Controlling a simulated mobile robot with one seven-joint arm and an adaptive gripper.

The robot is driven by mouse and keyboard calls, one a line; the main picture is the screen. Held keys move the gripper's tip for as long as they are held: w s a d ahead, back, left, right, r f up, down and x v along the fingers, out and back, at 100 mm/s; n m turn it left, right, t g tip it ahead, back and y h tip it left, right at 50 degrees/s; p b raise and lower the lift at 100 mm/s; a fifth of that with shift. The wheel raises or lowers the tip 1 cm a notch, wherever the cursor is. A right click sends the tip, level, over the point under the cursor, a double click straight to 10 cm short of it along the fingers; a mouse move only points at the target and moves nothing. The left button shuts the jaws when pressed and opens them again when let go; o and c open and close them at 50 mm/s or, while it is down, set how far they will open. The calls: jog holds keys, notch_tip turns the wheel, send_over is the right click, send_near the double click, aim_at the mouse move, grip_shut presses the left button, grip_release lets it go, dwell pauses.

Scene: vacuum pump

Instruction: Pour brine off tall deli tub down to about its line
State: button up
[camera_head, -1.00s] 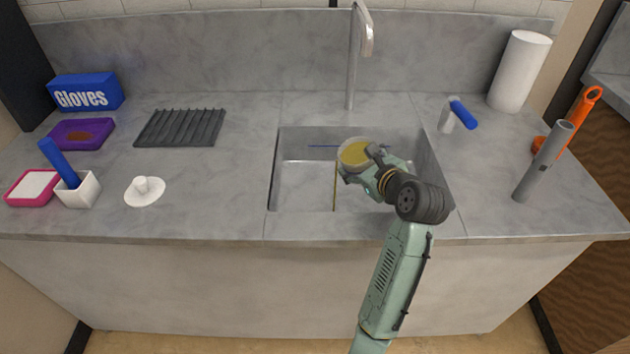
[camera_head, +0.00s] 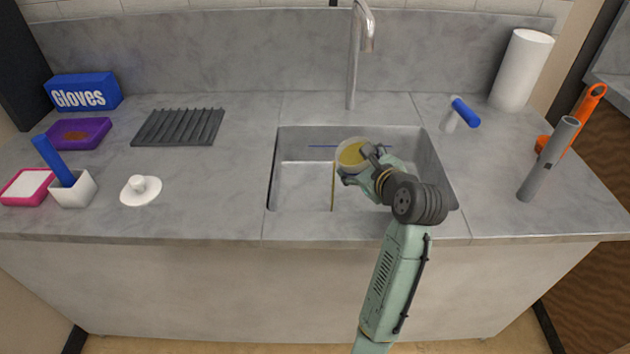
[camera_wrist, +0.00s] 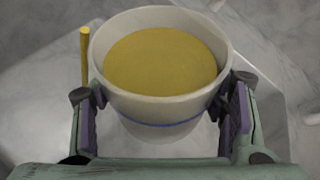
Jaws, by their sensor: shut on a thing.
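The tall deli tub (camera_head: 343,165) is a pale, translucent cup with yellow brine (camera_head: 352,154) in it. My gripper (camera_head: 368,167) is shut on the tub and holds it over the sink (camera_head: 300,190), tilted to the left. A thin yellow stream (camera_head: 333,187) falls from the tub's left side into the sink. In the wrist view the tub (camera_wrist: 160,105) sits between both fingers, with a blue line (camera_wrist: 158,124) around its wall below the brine surface. The stream also shows at the left of the tub in the wrist view (camera_wrist: 84,55).
The faucet (camera_head: 352,60) rises behind the sink. On the left counter are a ribbed drain mat (camera_head: 178,127), a white knobbed lid (camera_head: 140,190), a white holder (camera_head: 74,192) and a glove box (camera_head: 83,92). A grey cylinder (camera_head: 547,160) and paper roll (camera_head: 522,70) stand right.

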jog(key=shift+s+a+f+n+b, duration=0.2)
jog(key=shift+a+n+b, duration=0.15)
jog(key=shift+b, duration=1.1)
jog(key=shift+a+r+h, duration=0.1)
jog(key=shift+r+h, duration=0.05)
jog(key=shift+h, duration=0.15)
